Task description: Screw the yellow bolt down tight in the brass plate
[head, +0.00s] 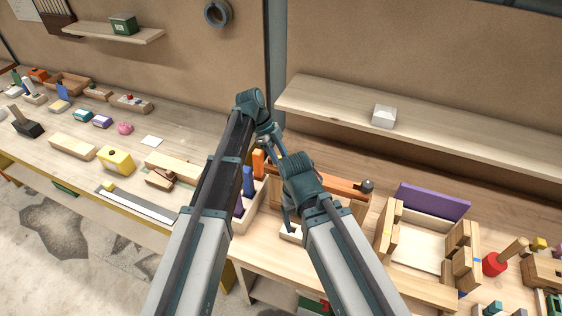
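I cannot make out the yellow bolt or the brass plate; my two arms cover the middle of the bench. My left arm reaches up and its gripper (281,156) points down behind my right wrist, mostly hidden. My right gripper (287,222) points down over a small pale block (291,233) at the bench front; I cannot tell whether it touches it. The fingers of both are too small and covered to read.
Orange (258,162) and blue (248,180) handles stand in a wooden box between my arms. A wooden tray (433,292) with a purple panel (432,201) lies right, near a red-based tool (495,263). A yellow block (116,160) sits left. A shelf (450,125) overhangs behind.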

